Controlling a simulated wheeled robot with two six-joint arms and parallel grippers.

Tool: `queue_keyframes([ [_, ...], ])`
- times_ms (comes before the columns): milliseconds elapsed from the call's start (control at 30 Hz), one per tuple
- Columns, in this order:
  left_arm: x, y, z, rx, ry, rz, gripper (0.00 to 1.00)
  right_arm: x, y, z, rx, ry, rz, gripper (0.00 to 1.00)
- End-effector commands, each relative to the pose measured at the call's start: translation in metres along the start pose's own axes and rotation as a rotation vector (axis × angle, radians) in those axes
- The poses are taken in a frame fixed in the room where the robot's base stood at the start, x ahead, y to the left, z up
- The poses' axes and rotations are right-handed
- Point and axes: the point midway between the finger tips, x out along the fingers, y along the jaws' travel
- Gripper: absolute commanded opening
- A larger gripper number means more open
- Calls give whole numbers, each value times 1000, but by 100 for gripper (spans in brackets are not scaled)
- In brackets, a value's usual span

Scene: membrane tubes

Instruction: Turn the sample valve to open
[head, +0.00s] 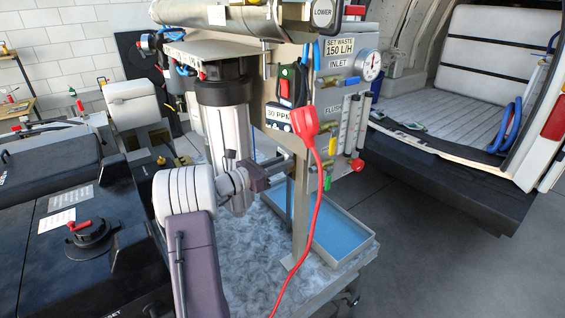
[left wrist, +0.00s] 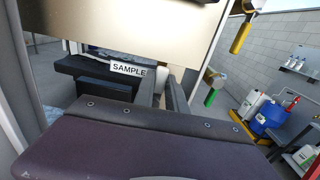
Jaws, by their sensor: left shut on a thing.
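My left gripper (head: 283,160) reaches in from the left to the front of the metal skid frame. In the left wrist view its fingers (left wrist: 168,88) are close together beside a white SAMPLE label (left wrist: 128,69). It is shut on a small part there, which looks to be the sample valve's handle. The fingers and the panel hide most of that part, so its angle cannot be told. My right gripper is not in view.
A red plug with its cable (head: 308,122) hangs close right of my left gripper. The gauge panel (head: 345,95) with several tubes stands behind it. A blue-floored tray (head: 335,238) lies below. A green-tipped handle (left wrist: 210,97) is right of the fingers.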

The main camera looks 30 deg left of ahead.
Motion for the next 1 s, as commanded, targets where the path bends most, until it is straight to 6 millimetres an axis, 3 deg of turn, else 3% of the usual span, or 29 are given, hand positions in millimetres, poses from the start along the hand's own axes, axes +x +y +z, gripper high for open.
queue_keyframes([
  [333, 0, 0, 1, -4, -2, 1, 0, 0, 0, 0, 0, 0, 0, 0],
  [367, 0, 0, 1, -4, -2, 1, 24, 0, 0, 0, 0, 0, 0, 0],
  [400, 0, 0, 1, -3, -2, 1, 36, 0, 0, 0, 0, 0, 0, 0],
  [433, 0, 0, 1, -3, -2, 1, 38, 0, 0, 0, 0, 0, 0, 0],
  [767, -4, 1, -1, -2, -1, 2, 38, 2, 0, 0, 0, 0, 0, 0],
  [1000, -54, 2, -3, 0, -2, 6, 38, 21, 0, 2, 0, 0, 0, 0],
])
